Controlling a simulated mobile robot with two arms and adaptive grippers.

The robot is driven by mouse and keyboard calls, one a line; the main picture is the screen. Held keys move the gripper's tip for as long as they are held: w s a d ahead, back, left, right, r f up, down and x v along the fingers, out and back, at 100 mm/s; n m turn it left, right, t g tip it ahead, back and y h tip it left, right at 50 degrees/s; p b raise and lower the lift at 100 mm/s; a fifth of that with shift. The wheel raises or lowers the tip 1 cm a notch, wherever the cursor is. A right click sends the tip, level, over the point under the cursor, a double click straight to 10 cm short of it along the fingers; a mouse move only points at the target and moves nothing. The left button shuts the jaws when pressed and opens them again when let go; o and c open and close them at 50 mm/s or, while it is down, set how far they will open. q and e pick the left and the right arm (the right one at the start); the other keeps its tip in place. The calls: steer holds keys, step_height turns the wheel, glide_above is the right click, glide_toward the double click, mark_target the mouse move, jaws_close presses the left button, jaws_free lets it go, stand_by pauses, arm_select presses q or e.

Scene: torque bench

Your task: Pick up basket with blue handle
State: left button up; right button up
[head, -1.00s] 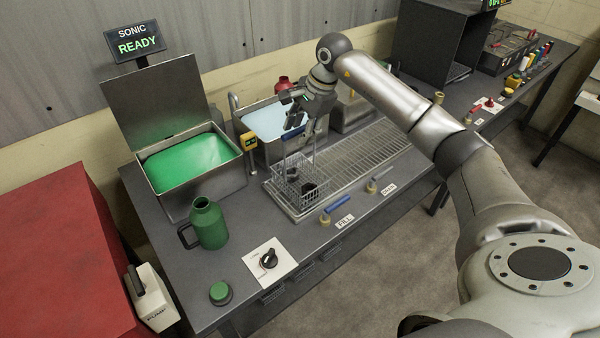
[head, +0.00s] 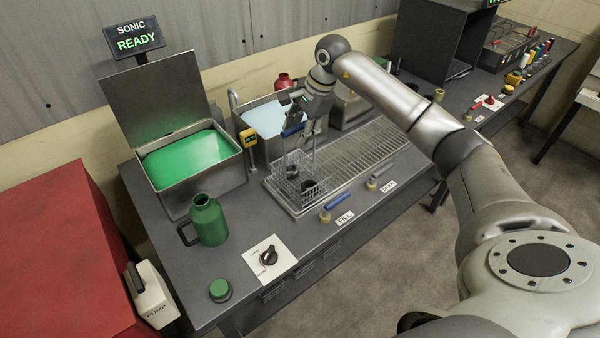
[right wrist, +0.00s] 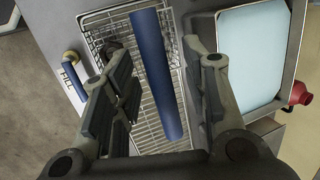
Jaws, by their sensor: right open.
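The wire basket (head: 301,181) stands on the left end of the metal drain grate, with dark parts inside. Its blue handle (head: 293,129) is held up above it on tall wire uprights. In the right wrist view the blue handle (right wrist: 157,75) runs lengthwise between the two open fingers, with gaps on both sides. The basket (right wrist: 108,32) shows below it. My right gripper (head: 300,112) is open at the handle; it also shows in the right wrist view (right wrist: 162,90). It points down over the basket. My left gripper is not in view.
A tank of green liquid (head: 190,163) with a raised lid stands left of the basket. A pale blue tank (head: 265,121) is behind it. The grate's right part (head: 365,145) is clear.

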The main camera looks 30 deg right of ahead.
jaws_close()
steer(key=shift+r, duration=0.2)
stand_by(0.4)
